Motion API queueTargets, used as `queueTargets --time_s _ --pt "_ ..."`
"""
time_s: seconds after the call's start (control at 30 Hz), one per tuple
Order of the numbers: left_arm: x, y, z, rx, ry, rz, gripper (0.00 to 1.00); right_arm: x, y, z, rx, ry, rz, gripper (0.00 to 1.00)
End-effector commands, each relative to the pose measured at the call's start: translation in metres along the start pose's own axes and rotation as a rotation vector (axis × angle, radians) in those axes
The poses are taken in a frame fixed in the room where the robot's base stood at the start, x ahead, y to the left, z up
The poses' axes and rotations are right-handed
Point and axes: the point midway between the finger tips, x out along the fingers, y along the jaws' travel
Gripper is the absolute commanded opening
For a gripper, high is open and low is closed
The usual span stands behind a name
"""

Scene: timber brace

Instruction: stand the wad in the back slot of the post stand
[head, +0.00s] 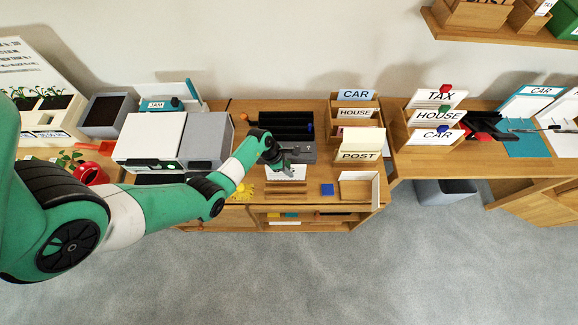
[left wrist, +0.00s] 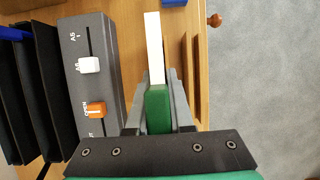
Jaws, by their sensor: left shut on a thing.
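My left gripper (head: 287,166) is shut on a white, thin wad (head: 283,173) above the front middle of the wooden desk. In the left wrist view the wad (left wrist: 154,50) stands edge-on between the fingers (left wrist: 158,105), with a green part (left wrist: 158,110) at its near end. The post stand (head: 375,143) is wooden and stepped, to the right of the gripper. Its tiers show CAR at the back, HOUSE in the middle and POST at the front, with a cream sheet at the front. I cannot tell how full the back slot is. My right gripper is not in view.
A grey punch (left wrist: 92,75) with sliders lies beside the wad; black trays (head: 286,122) stand behind. An open wooden tray (head: 354,187) and a blue block (head: 327,189) lie in front of the stand. A second labelled stand (head: 405,135) is farther right.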

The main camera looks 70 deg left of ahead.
Motion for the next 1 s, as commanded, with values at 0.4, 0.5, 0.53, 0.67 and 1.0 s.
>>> queueTargets --time_s 0.4,0.5,0.53,0.67,1.0 --pt "0.017 0.0 -0.007 0.0 0.0 0.0 0.0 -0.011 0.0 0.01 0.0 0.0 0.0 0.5" --pt "0.021 0.0 -0.008 0.0 -0.001 0.0 0.0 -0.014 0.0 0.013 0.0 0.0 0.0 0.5" --pt "0.022 0.0 -0.009 0.0 -0.001 0.001 0.0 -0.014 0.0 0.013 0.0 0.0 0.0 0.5" --pt "0.027 0.001 -0.011 0.0 -0.001 0.001 0.0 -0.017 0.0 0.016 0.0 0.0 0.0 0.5" --pt "0.03 0.0 -0.012 0.0 -0.001 0.001 0.0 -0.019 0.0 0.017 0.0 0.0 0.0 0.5"
